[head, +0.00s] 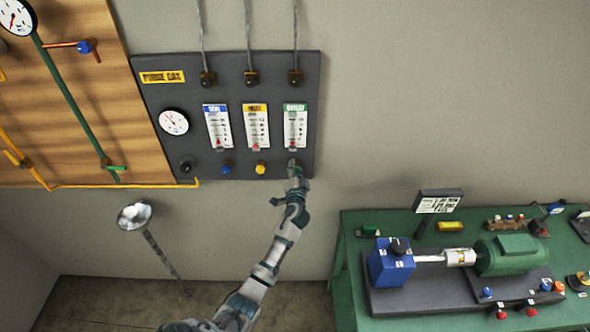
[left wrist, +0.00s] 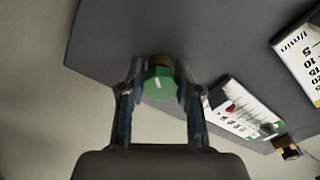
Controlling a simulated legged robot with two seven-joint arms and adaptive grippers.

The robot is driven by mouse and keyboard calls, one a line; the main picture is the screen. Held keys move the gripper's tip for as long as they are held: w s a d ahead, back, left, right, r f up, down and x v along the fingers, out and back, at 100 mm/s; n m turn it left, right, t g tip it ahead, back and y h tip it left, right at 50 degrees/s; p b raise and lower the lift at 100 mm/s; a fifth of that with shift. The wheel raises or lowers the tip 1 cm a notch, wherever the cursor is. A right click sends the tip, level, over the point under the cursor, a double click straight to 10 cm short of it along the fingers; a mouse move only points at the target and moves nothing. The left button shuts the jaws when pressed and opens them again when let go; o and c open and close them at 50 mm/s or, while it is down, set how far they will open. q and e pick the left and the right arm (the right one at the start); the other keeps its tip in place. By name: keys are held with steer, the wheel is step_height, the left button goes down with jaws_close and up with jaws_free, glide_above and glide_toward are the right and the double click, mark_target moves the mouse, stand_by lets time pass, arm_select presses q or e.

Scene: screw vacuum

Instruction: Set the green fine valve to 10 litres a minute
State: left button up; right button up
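The green fine valve is a green knob (left wrist: 160,84) with a white mark, at the lower edge of the dark purge gas panel (head: 185,85). In the head view my gripper mostly hides it. My left gripper (head: 294,172) is at the panel's lower right, below the green-labelled flow meter (head: 295,128). In the left wrist view my left gripper (left wrist: 160,80) has a finger on each side of the green knob, and both appear to touch it. The meter's red float (left wrist: 231,108) is near the end closest to the knob; its exact reading is too small to tell. My right gripper is not in view.
Blue (head: 227,169), yellow (head: 261,168) and black (head: 187,164) knobs sit left along the panel. A pressure gauge (head: 173,122) is at the panel's left. A green bench (head: 348,282) with a motor rig stands at the right. The wall between is clear.

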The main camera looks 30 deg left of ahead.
arm_select(q)
steer(key=shift+d, duration=0.25)
jaws_close()
steer(key=shift+f+n+b, duration=0.2)
steer(key=shift+n+b, duration=0.6)
steer(key=shift+b, duration=0.25)
steer(key=n+b, duration=0.2)
steer(key=shift+n, duration=0.3)
steer(key=n+b, duration=0.2)
steer(key=n, duration=0.1)
steer(key=shift+a+r+n, duration=0.1)
steer(key=shift+r+n, duration=0.05)
steer(key=shift+n, duration=0.15)
steer(key=shift+n+b, duration=0.5)
steer(key=shift+n, duration=0.6)
steer(key=shift+a+r+n, duration=0.1)
steer(key=shift+r+n, duration=0.05)
steer(key=shift+n, duration=0.55)
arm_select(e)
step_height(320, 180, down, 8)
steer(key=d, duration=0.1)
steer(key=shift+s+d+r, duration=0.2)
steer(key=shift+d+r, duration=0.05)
arm_select(q)
steer(key=shift+r, duration=0.1)
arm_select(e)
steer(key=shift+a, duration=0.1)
